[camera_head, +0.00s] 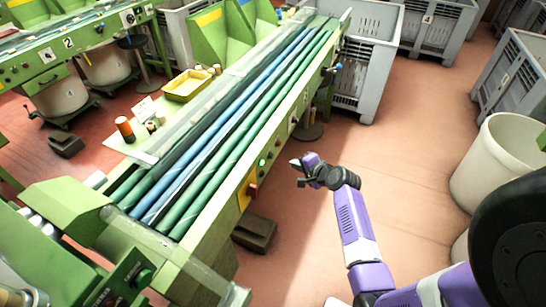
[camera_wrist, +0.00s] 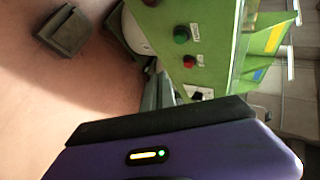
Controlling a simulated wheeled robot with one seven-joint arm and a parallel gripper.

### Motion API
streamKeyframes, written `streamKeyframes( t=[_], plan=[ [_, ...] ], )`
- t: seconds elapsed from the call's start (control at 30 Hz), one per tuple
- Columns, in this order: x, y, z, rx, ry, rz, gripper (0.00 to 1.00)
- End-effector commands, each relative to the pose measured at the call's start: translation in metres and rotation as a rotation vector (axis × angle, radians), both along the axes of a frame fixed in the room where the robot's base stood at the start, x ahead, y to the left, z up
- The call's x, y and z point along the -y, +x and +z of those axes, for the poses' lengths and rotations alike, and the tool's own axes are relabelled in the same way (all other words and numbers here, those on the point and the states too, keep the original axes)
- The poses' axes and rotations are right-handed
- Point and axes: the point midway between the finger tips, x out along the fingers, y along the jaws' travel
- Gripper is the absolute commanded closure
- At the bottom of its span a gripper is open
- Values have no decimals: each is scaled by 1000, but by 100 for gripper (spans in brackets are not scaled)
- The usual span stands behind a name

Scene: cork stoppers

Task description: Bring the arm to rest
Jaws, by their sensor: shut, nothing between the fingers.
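My purple and white arm (camera_head: 355,228) reaches up from the lower right in the head view. My gripper (camera_head: 297,163) is at its far end, beside the right side of the green machine (camera_head: 225,190). It looks small here and holds nothing that I can see. In the wrist view a dark and purple part of my own arm fills the bottom. Beyond it the machine's green panel (camera_wrist: 205,40) shows, with a green button (camera_wrist: 181,34) and a red button (camera_wrist: 189,61). The gripper appears apart from the machine, over the floor.
Green and blue rollers run along the machine. A yellow tray (camera_head: 188,86) and an orange spool (camera_head: 125,129) sit on its left ledge. Grey crates (camera_head: 366,55) stand behind, and a white bin (camera_head: 497,165) stands at right. The floor (camera_head: 420,130) between is clear.

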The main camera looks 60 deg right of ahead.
Motion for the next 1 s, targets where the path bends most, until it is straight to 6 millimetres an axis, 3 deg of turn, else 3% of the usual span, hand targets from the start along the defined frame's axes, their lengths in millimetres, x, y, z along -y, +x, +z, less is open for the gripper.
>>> streamKeyframes(
  t=[0.5, 0.7, 0.87, 1.0],
  plan=[
    [7, -1, 4, -12, -57, 5, 100],
    [30, -11, 54, -66, -367, -4, 100],
    [-4, -22, 76, -145, -603, 52, 100],
    [-50, -31, 91, -200, -782, 126, 100]
  ],
)
